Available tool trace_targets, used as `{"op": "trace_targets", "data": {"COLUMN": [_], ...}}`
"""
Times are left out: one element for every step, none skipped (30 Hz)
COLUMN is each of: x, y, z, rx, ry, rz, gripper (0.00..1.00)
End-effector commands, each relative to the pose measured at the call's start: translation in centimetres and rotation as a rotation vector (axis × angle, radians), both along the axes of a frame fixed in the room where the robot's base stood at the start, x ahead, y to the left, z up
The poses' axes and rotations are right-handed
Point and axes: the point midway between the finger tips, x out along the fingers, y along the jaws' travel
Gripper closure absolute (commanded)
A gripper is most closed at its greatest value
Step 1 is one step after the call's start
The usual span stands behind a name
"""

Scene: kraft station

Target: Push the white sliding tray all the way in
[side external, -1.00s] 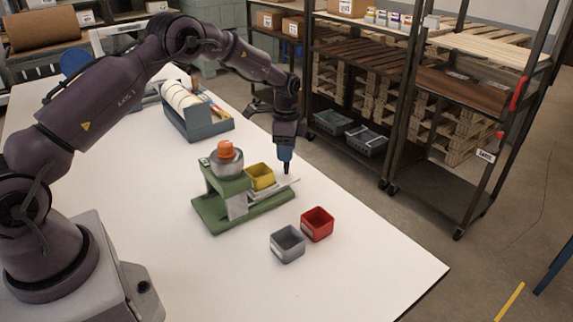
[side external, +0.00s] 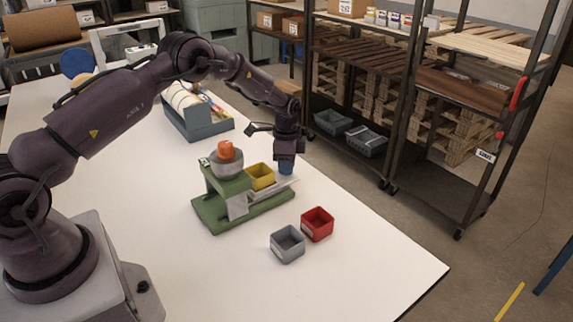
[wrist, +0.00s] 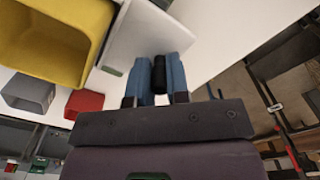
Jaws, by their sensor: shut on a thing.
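The white sliding tray (side external: 282,184) sticks out at the right side of a green stand (side external: 240,213), beside a yellow bin (side external: 261,177). In the wrist view the tray (wrist: 146,38) is a pale plate between the yellow bin (wrist: 50,35) and the fingers. My gripper (side external: 286,170) is low at the tray's outer end, pointing down. In the wrist view its blue fingers (wrist: 158,72) are shut on a short black knob (wrist: 159,76). Where the knob joins the tray is hidden.
The stand carries a grey bowl with an orange top (side external: 226,155). A red bin (side external: 317,223) and a grey bin (side external: 287,243) stand in front, to the right. A blue-grey holder (side external: 196,118) stands behind. The front of the white table (side external: 340,275) is clear.

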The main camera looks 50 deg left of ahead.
Motion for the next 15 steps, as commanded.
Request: {"op": "trace_targets", "data": {"x": [0.0,-0.1,-0.3,-0.5,-0.8,-1.2,-1.5,-2.0,-2.4,-2.8,-3.1,-3.6,-3.8,-4.1,-4.3], "y": [0.0,0.0,0.0,0.1,0.1,0.1,0.2,0.2,0.2,0.2,0.2,0.2,0.1,0.1,0.1], "z": [0.0,0.0,0.0,0.0,0.0,0.0,0.0,0.0,0.0,0.0,0.0,0.0,0.0,0.0,0.0], "rx": [0.000,-0.001,-0.001,0.000,-0.001,-0.001,-0.001,-0.001,-0.001,-0.001,-0.001,-0.001,0.000,0.000,0.001], "ry": [0.000,0.001,0.001,0.001,0.002,0.002,0.002,0.004,0.002,0.004,0.002,0.002,0.003,0.001,0.002], "rz": [0.000,0.000,0.001,0.001,0.002,0.003,0.004,0.004,0.005,0.005,0.005,0.004,0.004,0.004,0.004], "gripper": [1.00,1.00,1.00,1.00,1.00,1.00,1.00,1.00,1.00,1.00,1.00,1.00,1.00,1.00,1.00]}}
